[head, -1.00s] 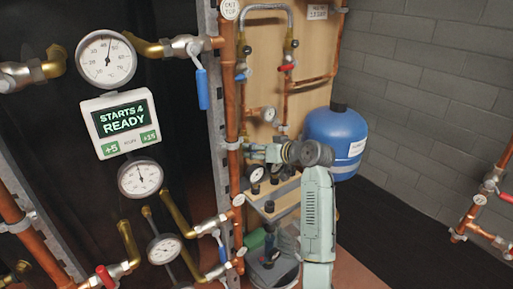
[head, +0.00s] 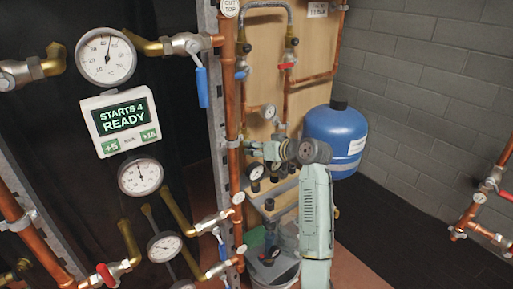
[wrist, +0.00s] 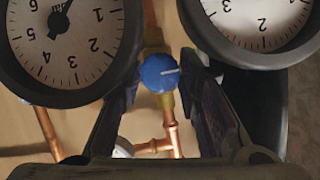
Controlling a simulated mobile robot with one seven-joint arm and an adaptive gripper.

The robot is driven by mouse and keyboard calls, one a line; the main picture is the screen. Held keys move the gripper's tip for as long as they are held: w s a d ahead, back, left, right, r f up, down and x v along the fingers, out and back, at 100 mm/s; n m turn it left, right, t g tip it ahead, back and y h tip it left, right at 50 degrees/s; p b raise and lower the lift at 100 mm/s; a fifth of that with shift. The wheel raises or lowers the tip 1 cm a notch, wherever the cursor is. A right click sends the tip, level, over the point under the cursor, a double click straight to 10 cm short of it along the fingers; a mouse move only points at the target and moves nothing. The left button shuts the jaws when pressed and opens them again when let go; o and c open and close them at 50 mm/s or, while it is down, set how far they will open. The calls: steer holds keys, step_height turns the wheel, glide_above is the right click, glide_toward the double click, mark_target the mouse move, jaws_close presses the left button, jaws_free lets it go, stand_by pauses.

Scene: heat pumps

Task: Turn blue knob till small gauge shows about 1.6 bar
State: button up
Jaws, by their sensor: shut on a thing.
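The blue knob (wrist: 160,73) with a white line sits between the two dark fingers of my gripper (wrist: 163,85) in the wrist view. The fingers stand on either side of it, shut on it. A dial gauge (wrist: 70,45) fills the left of that view with its numbers upside down, and a second dial (wrist: 262,22) is at the right. Both are cut off by the frame, and I cannot read a value. In the head view my gripper (head: 254,149) reaches left toward the copper pipes. A small gauge (head: 256,172) is just below it, too small to read. The knob is hidden there.
A blue vessel (head: 334,133) stands right of my arm. Copper pipe (head: 232,110) and a grey upright rail (head: 215,90) stand close left of my gripper. A display panel (head: 122,122) reads "STARTS 4 READY". Bare floor (head: 390,225) lies to the right.

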steer(key=shift+c, duration=0.6)
steer(key=shift+r+p, duration=0.15)
steer(key=shift+p, duration=0.3)
steer(key=shift+m+y, duration=0.3)
steer(key=shift+m, duration=0.2)
steer(key=o, duration=1.1)
steer(key=v, duration=1.2)
steer(key=shift+d, duration=0.1)
